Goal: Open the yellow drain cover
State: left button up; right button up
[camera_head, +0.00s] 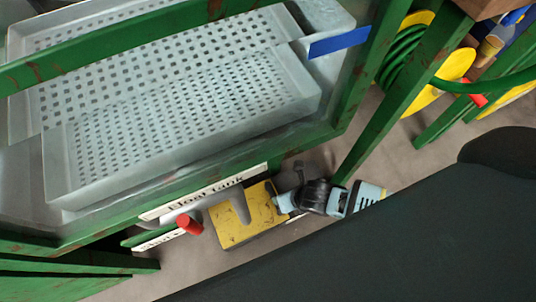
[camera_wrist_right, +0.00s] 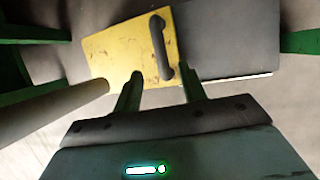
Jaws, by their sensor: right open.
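The yellow drain cover (camera_head: 228,229) lies near the floor below the front of the green frame in the head view. It is scuffed and has a grey bar handle (camera_head: 240,209). In the right wrist view the yellow cover (camera_wrist_right: 115,50) is ahead of the fingers, and its dark handle (camera_wrist_right: 158,42) points down toward the gap between them. My right gripper (camera_wrist_right: 160,76) is open and empty, with its right fingertip close to the handle's lower end; I cannot tell whether they touch. In the head view my right gripper (camera_head: 283,203) is at the cover's right edge. My left gripper is not in view.
A perforated metal tray (camera_head: 60,185) on a green frame (camera_head: 350,95) overhangs the cover. A red cylinder (camera_head: 188,224) stands left of the cover, beside white labels (camera_head: 200,193). A dark flat panel (camera_wrist_right: 230,40) adjoins the cover in the wrist view. Green hose (camera_head: 400,50) hangs at upper right.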

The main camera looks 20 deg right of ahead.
jog(key=b+x, duration=0.3)
jog(key=x, duration=0.3)
jog(key=shift+f+b, duration=0.15)
jog(key=shift+b, duration=0.2)
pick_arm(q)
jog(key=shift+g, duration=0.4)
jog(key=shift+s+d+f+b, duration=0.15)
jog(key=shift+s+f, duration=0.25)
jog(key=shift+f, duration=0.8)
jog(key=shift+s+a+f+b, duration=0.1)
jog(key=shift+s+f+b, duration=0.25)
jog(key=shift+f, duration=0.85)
pick_arm(e)
jog(key=shift+w+a+f, duration=0.15)
jog(key=shift+w+f, duration=0.2)
jog(key=shift+f, duration=0.25)
grip_shut()
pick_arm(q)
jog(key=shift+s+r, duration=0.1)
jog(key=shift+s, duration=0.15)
